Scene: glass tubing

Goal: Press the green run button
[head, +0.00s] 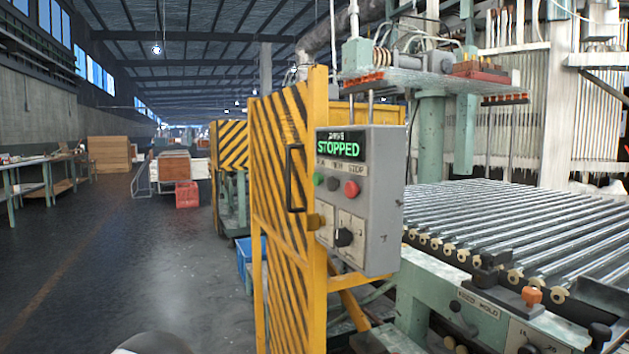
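The green run button (319,179) is a small round button at the left of a row on the grey control box (385,200). A dark button (332,184) and a red stop button (351,189) sit to its right. The display (338,147) above them reads STOPPED in green letters. The box is fixed beside a yellow post. Neither of my grippers shows in the head view.
A yellow and black striped guard gate (281,130) with a black handle (294,178) stands just left of the box. A roller conveyor (510,225) fills the right side. Open concrete floor (130,260) lies to the left, with a red crate (187,194) farther back.

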